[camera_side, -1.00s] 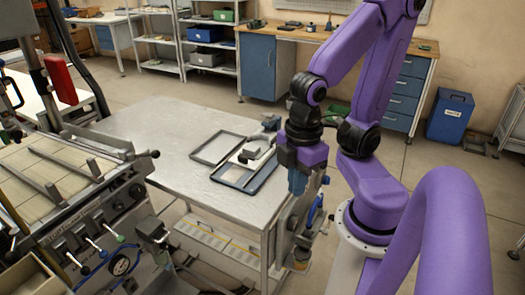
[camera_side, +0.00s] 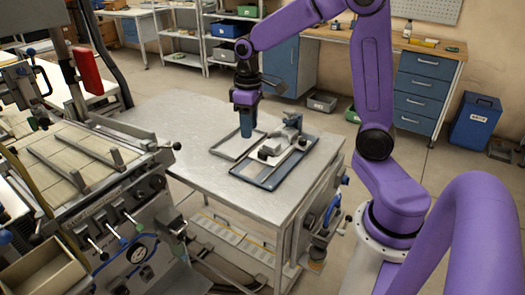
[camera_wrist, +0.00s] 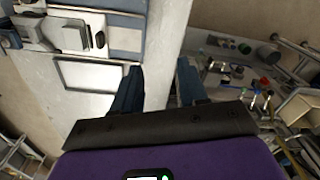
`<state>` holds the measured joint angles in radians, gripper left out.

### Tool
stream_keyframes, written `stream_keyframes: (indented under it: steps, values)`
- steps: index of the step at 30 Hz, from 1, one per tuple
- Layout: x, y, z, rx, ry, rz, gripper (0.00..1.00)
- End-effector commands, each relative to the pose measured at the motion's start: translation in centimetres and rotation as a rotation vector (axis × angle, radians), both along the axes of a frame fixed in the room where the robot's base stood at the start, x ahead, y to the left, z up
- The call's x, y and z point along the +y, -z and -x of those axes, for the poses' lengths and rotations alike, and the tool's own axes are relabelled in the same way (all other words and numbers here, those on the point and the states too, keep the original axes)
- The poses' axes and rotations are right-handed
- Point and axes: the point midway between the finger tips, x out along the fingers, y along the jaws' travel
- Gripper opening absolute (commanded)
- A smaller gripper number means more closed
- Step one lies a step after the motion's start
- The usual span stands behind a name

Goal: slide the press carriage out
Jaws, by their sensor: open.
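A small metal press with a pale sliding part (camera_side: 279,147) lies on a dark blue base plate (camera_side: 262,180) on the steel table; I take this sliding part for the press carriage, though I cannot be sure. The press also shows at the upper left of the wrist view (camera_wrist: 80,36). My gripper (camera_side: 246,134) points down over the grey rectangular frame, left of the press. In the wrist view its two blue fingers (camera_wrist: 157,80) stand apart with nothing between them. I cannot tell how far above the frame the fingertips are.
The open grey frame (camera_side: 222,152) lies beside the base plate. The steel table (camera_side: 190,130) has bare room at its left and front. A large machine with levers and a gauge (camera_side: 110,210) stands at the left. Shelves and a blue-drawer bench (camera_side: 424,88) stand behind.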

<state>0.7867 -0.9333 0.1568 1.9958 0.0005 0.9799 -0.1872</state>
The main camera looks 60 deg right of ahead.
Motion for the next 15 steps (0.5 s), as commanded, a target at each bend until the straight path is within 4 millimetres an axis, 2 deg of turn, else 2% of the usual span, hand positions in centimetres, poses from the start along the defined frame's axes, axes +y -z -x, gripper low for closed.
stream_keyframes:
  steps: [1,3,9,12,15]
  values:
    - [-1.9,0.2,-1.2,0.004,0.054,0.001,0.43]
    - [-4.4,0.5,-2.5,0.006,0.119,0.001,0.43]
    - [-10.8,1.2,-4.6,0.008,0.268,0.000,0.43]
    - [-12.8,1.4,-4.9,0.009,0.311,0.000,0.43]
    - [-13.9,1.6,-5.0,0.010,0.334,0.000,0.43]
